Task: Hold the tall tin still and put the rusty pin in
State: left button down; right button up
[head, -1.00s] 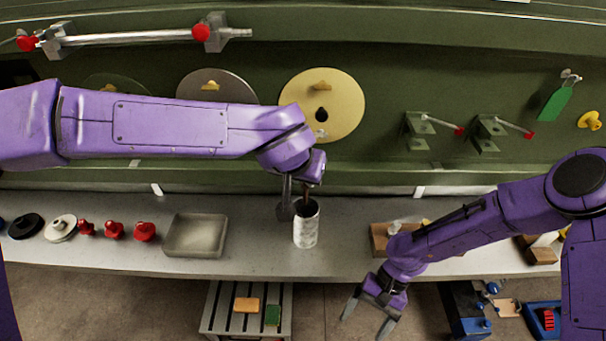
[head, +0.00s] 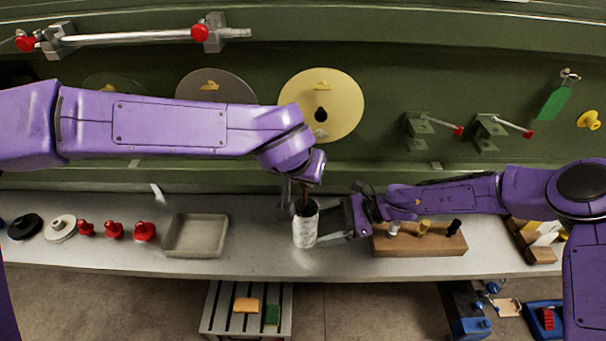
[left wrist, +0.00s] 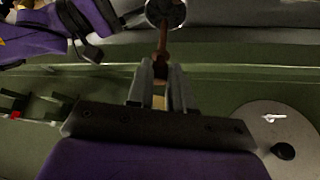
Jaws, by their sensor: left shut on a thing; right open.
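The tall tin (head: 305,228) is pale with mottled grey sides and stands upright on the bench. My left gripper (head: 305,184) is above its mouth, shut on the rusty pin (left wrist: 161,42), a brown rod. In the left wrist view the pin runs from the fingers to the mouth of the tin (left wrist: 165,10). I cannot tell how deep its end reaches. My right gripper (head: 328,222) is open at the tin's right side, its fingers pointing left at the tin. I cannot tell whether they touch it.
A wooden block (head: 420,243) with several small knobs lies right of the tin, under my right arm. A grey tray (head: 195,236) and red knobs (head: 114,230) stand to the left. The green wall (head: 400,80) rises behind, with discs and clamps. Bare bench lies between tray and tin.

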aim_at(309, 230)
jog(key=x, duration=0.5)
jog(key=c, duration=0.6)
jog(key=shift+c, duration=0.2)
